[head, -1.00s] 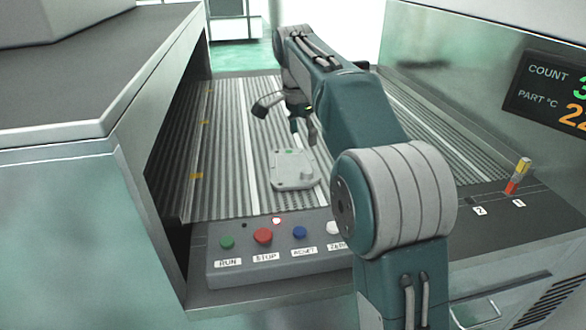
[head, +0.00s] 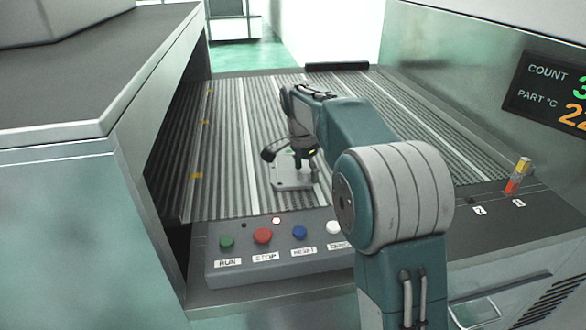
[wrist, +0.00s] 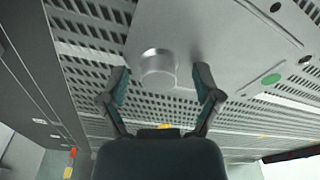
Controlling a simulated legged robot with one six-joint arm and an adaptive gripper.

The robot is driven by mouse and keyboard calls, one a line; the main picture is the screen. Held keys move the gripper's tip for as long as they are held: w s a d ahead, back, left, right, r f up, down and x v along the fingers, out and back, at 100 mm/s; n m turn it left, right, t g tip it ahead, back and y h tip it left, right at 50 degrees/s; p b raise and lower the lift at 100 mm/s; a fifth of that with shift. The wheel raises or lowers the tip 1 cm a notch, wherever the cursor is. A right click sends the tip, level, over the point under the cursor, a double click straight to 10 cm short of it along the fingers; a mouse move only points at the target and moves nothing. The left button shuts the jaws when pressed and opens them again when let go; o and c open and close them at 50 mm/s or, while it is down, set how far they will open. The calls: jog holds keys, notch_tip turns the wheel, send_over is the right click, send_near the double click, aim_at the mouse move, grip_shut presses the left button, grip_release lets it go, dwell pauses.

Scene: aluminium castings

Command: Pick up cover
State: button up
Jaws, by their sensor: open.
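The cover (head: 284,181) is a flat grey plate on the ribbed conveyor, partly hidden behind my gripper in the head view. In the wrist view the cover (wrist: 225,40) shows a raised round boss (wrist: 157,66), a green dot (wrist: 271,79) and dark holes near its edges. My gripper (head: 291,157) is over the cover, pointing down. In the wrist view my gripper (wrist: 160,76) is open, with one finger on each side of the boss and nothing held. I cannot tell whether the fingers touch the plate.
A control panel (head: 285,265) with coloured buttons stands at the conveyor's near edge. A metal housing (head: 70,200) rises on the left, and a wall with a count display (head: 550,95) on the right. The ribbed conveyor (head: 235,120) is clear around the cover.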

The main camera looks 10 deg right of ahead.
grip_shut()
dwell(0.3)
jog(key=shift+r, duration=0.45)
notch_tip(320, 180, up, 3)
jog(key=shift+s+a+f, duration=0.1)
jog(key=shift+f, duration=0.05)
jog(key=s+a+r, duration=0.6)
jog(key=s+r, duration=0.3)
jog(key=s, duration=0.3)
jog(key=shift+s+r, duration=0.25)
